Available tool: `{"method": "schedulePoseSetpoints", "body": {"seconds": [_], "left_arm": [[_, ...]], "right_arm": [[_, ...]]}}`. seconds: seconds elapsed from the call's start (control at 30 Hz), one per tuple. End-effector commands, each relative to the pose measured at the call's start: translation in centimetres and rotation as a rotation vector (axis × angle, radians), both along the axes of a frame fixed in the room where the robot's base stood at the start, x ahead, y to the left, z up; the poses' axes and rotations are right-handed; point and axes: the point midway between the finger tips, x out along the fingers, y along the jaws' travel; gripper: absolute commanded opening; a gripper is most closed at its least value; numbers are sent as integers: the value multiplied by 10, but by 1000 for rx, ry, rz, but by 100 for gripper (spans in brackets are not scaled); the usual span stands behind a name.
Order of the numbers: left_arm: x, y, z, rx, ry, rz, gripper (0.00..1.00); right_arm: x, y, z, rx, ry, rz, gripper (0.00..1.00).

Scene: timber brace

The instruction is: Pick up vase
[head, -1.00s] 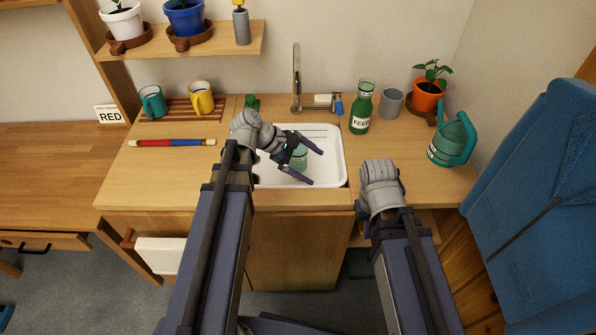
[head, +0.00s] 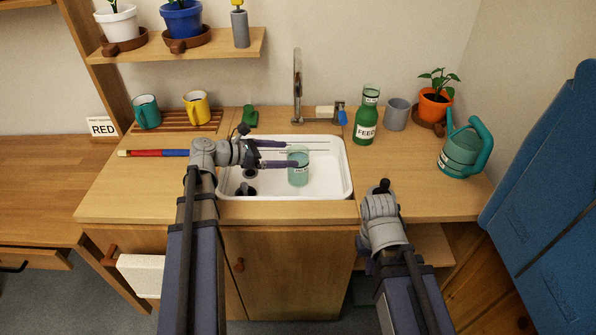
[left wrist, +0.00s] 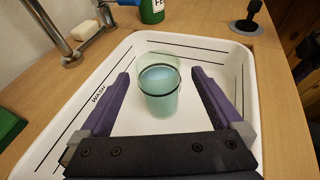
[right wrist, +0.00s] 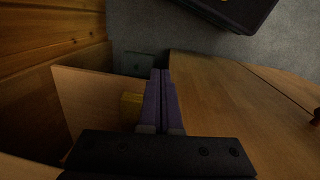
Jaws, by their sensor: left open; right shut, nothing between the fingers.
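A clear blue-green glass vase (head: 298,168) with a dark band stands upright in the white sink (head: 335,183). It also shows in the left wrist view (left wrist: 160,92), with liquid inside. My left gripper (head: 290,153) is open and level over the sink, pointing right. Its two fingers lie on either side of the vase in the left wrist view, with visible gaps, and do not close on it. My right gripper (right wrist: 160,73) is shut and empty, in front of the counter's right part. Its fingers are hidden in the head view.
A tap (head: 298,88) stands behind the sink. A green FEED bottle (head: 367,118), grey cup (head: 397,114), potted plant (head: 435,104) and watering can (head: 464,152) stand right of it. Mugs (head: 146,111) and a red-blue rod (head: 160,153) are left. A slim grey holder (head: 240,29) sits on the shelf.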

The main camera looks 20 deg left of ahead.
Motion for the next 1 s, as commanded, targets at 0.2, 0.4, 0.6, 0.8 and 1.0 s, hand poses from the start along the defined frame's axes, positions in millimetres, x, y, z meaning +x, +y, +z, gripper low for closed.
{"method": "schedulePoseSetpoints", "body": {"seconds": [0.2,0.4,0.6,0.8,1.0], "left_arm": [[5,-5,-3,1,0,0,100],[24,-22,-13,2,-1,-4,100],[34,-37,-18,1,0,-1,100],[34,-36,-17,1,0,0,97],[34,-36,-17,1,0,0,74]], "right_arm": [[0,0,-3,0,0,0,0],[0,0,-12,0,0,0,0],[0,0,-18,0,0,0,0],[0,0,-17,0,0,0,0],[0,0,-17,0,0,0,0]]}}
